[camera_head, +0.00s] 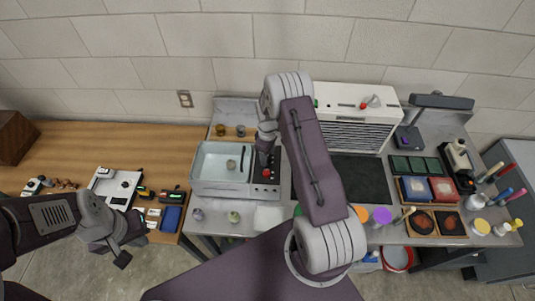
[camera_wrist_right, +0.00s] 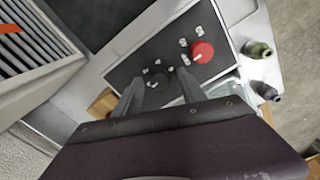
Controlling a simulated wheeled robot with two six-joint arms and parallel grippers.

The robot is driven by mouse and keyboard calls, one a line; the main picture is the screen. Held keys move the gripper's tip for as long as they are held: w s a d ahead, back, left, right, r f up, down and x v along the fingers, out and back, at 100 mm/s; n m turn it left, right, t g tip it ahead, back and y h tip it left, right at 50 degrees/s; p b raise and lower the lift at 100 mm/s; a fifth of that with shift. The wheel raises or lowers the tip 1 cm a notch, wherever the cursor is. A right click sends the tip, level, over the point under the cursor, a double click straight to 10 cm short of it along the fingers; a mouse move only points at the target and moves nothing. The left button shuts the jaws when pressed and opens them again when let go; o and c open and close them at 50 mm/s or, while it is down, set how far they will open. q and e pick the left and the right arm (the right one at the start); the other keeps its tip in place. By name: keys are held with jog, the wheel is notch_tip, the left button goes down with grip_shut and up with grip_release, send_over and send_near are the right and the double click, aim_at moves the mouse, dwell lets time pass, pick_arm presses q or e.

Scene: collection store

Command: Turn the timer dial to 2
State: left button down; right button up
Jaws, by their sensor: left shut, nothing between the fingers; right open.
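A dark control panel (camera_head: 266,185) sits on the right side of a basin unit. In the right wrist view the panel (camera_wrist_right: 140,60) carries a black dial (camera_wrist_right: 154,79) and a red dial (camera_wrist_right: 203,52), each with small pale marks beside it. The marks are too small to read, so I cannot tell which is the timer dial. The red dial also shows in the head view (camera_head: 266,173). My right gripper (camera_wrist_right: 161,88) is open, its fingers on either side of the black dial; contact cannot be told. My left gripper (camera_head: 121,256) is shut and empty, low at the left.
The basin (camera_head: 222,163) adjoins the panel's left side. A white slatted unit (camera_head: 345,125) stands behind right, beside a dark flat plate (camera_head: 358,180). A wooden table (camera_head: 75,150) with small items is on the left.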

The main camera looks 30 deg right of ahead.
grip_shut()
jog(key=shift+m, duration=0.3)
dwell(0.4)
jog(key=shift+f+m+b, duration=0.2)
jog(key=shift+m+b, duration=0.6)
jog(key=shift+b, duration=0.1)
jog(key=m+b, duration=0.1)
jog(key=m, duration=0.1)
jog(key=shift+m, duration=0.4)
jog(key=m+b, duration=0.2)
jog(key=m, duration=0.1)
jog(key=shift+r, duration=0.1)
jog(key=shift+m+b, duration=0.4)
jog(key=shift+m, duration=1.4)
